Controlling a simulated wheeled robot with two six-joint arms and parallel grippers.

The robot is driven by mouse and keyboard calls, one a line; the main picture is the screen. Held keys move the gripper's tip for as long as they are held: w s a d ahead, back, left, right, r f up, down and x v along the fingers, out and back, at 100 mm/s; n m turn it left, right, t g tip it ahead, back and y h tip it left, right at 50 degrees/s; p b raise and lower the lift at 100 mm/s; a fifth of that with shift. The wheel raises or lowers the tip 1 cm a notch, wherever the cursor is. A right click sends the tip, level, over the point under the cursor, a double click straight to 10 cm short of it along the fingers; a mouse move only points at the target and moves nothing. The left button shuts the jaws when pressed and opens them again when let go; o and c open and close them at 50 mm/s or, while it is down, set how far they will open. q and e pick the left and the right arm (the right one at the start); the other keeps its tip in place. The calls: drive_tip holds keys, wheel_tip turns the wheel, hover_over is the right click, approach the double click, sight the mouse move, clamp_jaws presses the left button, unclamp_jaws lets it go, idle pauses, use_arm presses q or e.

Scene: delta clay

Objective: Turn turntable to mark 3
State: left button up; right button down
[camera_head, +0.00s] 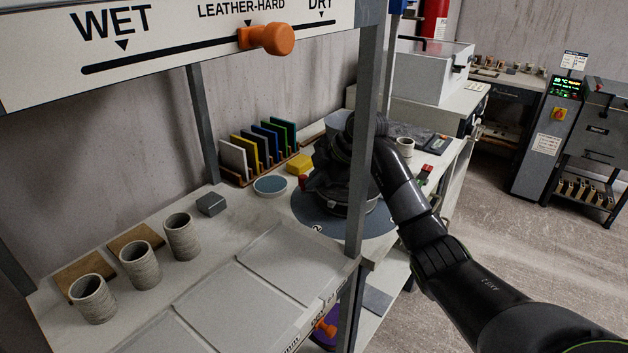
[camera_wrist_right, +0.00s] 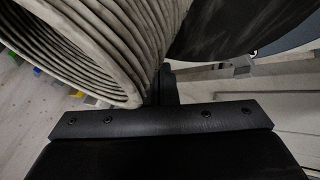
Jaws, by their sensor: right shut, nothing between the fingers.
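The turntable (camera_head: 378,224) is a flat blue-grey disc on the workbench, with a small white mark near its front left edge; I cannot read the mark surely. My right arm reaches over it from the right, and my right gripper (camera_head: 325,180) is low over the disc, dark against a dark round part. The gripper is shut and empty. In the right wrist view a ribbed grey clay pot (camera_wrist_right: 100,45) is very close beside the shut fingers (camera_wrist_right: 163,88); I cannot tell whether they touch. The arm and a shelf post hide much of the turntable. My left gripper is not in view.
A grey shelf post (camera_head: 360,150) stands before the turntable. Three ribbed cups (camera_head: 182,237) stand on the front left shelf. Coloured slabs in a rack (camera_head: 262,143), a yellow block (camera_head: 299,164) and a round blue-topped dish (camera_head: 270,186) are behind. An orange slider knob (camera_head: 272,38) is above.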

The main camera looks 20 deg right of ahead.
drive_tip(key=shift+w+p, duration=0.3)
drive_tip(key=shift+w, duration=0.05)
drive_tip(key=shift+w+r, duration=0.1)
drive_tip(key=shift+w, duration=0.05)
drive_tip(key=shift+w+d+p, duration=0.15)
drive_tip(key=shift+w+p, duration=0.15)
drive_tip(key=shift+p, duration=0.15)
drive_tip(key=shift+w+d+p, duration=0.1)
drive_tip(key=shift+w+p, duration=0.25)
drive_tip(key=shift+w, duration=0.05)
drive_tip(key=shift+w+d+m+t+h+p, duration=0.15)
drive_tip(key=shift+w+m+t+h+p, duration=0.25)
drive_tip(key=shift+m+p, duration=0.35)
drive_tip(key=shift+w+d+m+h+p, duration=0.4)
drive_tip(key=shift+w+m+p, duration=0.2)
drive_tip(key=shift+m, duration=0.25)
drive_tip(key=shift+w+d+m+t+h+p, duration=0.3)
drive_tip(key=shift+w+m+h, duration=0.1)
drive_tip(key=shift+m, duration=0.1)
drive_tip(key=shift+w, duration=0.1)
